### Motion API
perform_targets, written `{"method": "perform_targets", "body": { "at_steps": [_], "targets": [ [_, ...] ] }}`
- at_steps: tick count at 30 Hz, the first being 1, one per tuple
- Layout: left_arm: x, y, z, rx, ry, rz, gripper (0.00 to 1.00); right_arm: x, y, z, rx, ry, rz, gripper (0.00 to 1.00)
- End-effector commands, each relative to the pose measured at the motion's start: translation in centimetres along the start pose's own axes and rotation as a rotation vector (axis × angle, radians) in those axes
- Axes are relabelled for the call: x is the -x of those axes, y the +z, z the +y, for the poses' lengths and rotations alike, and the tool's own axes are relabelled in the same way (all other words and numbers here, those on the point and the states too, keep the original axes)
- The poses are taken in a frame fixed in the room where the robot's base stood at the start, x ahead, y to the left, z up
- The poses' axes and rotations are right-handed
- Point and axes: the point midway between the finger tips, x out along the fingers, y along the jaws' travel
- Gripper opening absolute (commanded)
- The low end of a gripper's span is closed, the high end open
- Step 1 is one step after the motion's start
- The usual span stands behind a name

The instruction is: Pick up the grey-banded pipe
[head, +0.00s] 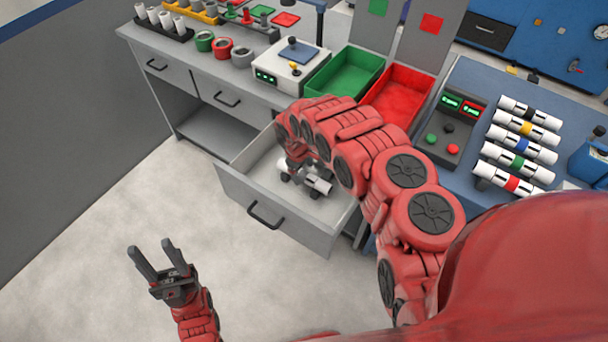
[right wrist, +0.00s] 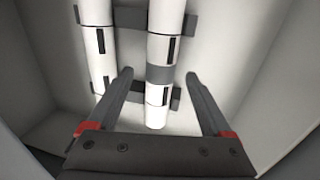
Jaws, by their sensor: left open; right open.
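The grey-banded pipe (right wrist: 160,74) is white with a grey ring and dark slot marks. It lies in the open drawer (head: 235,205) on dark supports (right wrist: 178,97). My right gripper (right wrist: 158,78) is open in the right wrist view, one finger to each side of this pipe near its band; I cannot tell how deep the fingers reach. In the head view my right arm reaches into the drawer and partly hides the pipes there. My left gripper (head: 150,248) is open and empty above the floor at the lower left.
A second white pipe (right wrist: 97,55) lies parallel, left of the banded one. Drawer walls stand close around my right gripper. On the bench are a green bin (head: 345,72), a red bin (head: 400,90) and a white scale (head: 277,68). Several colour-banded pipes (head: 518,146) lie on a right-hand rack.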

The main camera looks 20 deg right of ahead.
Motion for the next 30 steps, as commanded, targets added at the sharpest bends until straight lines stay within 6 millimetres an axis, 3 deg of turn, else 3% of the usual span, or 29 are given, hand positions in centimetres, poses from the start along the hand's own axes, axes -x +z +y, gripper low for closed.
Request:
{"method": "perform_targets", "body": {
  "at_steps": [7, 17, 30],
  "targets": [
    [-0.3, 0.0, 0.0, 0.000, 0.000, 0.000, 0.50, -2.3, 0.2, -0.2, -0.001, -0.003, -0.003, 0.84],
    [-0.3, -0.1, 0.0, 0.000, 0.000, 0.000, 0.50, -2.5, 0.1, -0.1, -0.001, -0.001, -0.002, 0.82],
    [-0.3, -0.1, 0.0, 0.000, 0.000, 0.000, 0.50, -2.5, 0.1, -0.1, -0.001, -0.001, -0.002, 0.03]
  ]
}}
